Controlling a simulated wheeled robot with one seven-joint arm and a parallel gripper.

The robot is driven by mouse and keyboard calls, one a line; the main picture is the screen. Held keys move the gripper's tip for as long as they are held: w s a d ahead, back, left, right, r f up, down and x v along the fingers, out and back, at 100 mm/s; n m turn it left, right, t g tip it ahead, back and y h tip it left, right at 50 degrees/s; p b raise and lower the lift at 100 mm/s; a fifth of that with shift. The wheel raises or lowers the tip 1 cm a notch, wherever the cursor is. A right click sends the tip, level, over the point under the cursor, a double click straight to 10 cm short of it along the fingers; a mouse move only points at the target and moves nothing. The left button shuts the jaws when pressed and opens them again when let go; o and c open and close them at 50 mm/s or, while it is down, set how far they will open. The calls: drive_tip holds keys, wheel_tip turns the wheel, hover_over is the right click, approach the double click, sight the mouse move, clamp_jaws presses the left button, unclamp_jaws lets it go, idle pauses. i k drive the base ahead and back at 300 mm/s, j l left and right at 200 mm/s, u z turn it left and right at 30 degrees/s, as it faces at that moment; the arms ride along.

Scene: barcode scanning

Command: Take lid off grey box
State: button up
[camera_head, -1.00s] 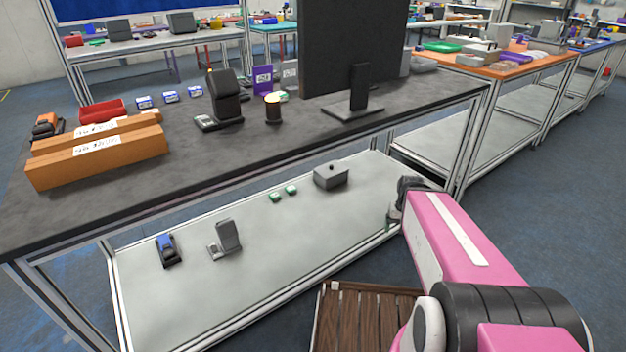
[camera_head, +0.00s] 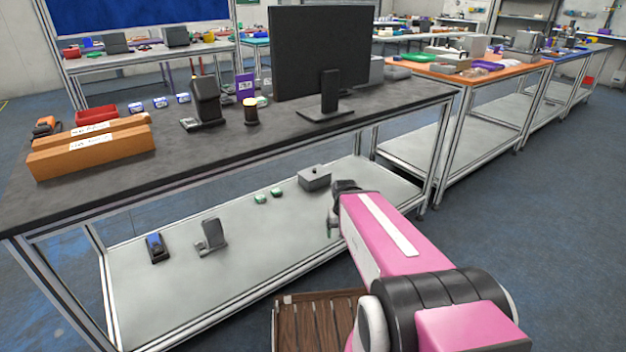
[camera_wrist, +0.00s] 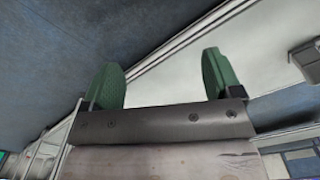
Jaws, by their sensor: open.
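The grey box (camera_head: 314,181) stands on the lower shelf (camera_head: 240,240) of the bench, with its lid (camera_head: 313,173) on and a small dark knob on top. My gripper (camera_head: 332,226) is at the shelf's front edge, to the right of and nearer than the box, apart from it. In the wrist view the two green fingers of my gripper (camera_wrist: 165,80) are spread wide with nothing between them. Part of a grey box (camera_wrist: 308,58) shows at the right edge of that view.
Two small green items (camera_head: 268,195) lie left of the box. A grey stand-like device (camera_head: 212,237) and a blue-and-black device (camera_head: 156,247) stand further left on the shelf. The dark bench top (camera_head: 225,145) overhangs the shelf. The shelf right of the box is clear.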

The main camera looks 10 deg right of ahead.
sight(315, 171)
drive_tip(key=i+l+u, duration=0.2)
drive_tip(key=l, duration=0.35)
drive_tip(key=i+l+u, duration=0.2)
drive_tip(key=l, duration=0.4)
drive_tip(key=i+l+u, duration=0.2)
drive_tip(key=l, duration=0.4)
drive_tip(key=l+u, duration=0.2)
drive_tip(key=l, duration=0.4)
drive_tip(key=i+l+u, duration=0.2)
drive_tip(key=l, duration=0.45)
drive_tip(key=k, duration=0.1)
